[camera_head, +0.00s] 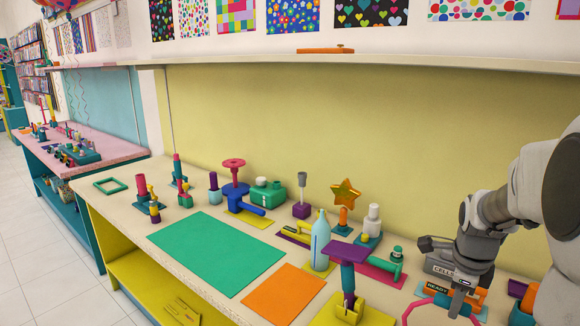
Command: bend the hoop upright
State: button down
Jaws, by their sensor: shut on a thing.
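The hoop (417,304) is a thin pink-red angular ring at the lower right, partly cut off by the bottom edge. Its upper bar runs under my gripper, and I cannot tell its exact tilt. My gripper (458,299) reaches down from the right and is shut on the hoop's upper part. The fingertips are small and partly hidden. Teal and orange parts (480,296) show just beside and behind the fingers.
A purple-topped stand (347,252) and a pale blue bottle (320,240) stand left of my gripper. Orange (283,294) and green (217,250) mats lie flat farther left. A white shelf (350,63) runs above the bench. Several small tools line the back.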

jog(key=shift+s+a+f+b, duration=0.1)
jog(key=shift+s+b, duration=0.05)
jog(key=shift+b, duration=0.15)
jog(key=shift+s+a+f+b, duration=0.1)
jog(key=shift+s+a+b, duration=0.05)
jog(key=shift+b, duration=0.2)
jog(key=c, duration=0.8)
grip_release()
jog(key=shift+r, duration=0.25)
jog(key=shift+c, duration=0.2)
jog(key=shift+o, duration=1.3)
jog(key=shift+r+p, duration=0.1)
jog(key=shift+p, duration=0.25)
jog(key=p+v, duration=1.1)
jog(key=v, duration=0.6)
jog(key=shift+s, duration=0.2)
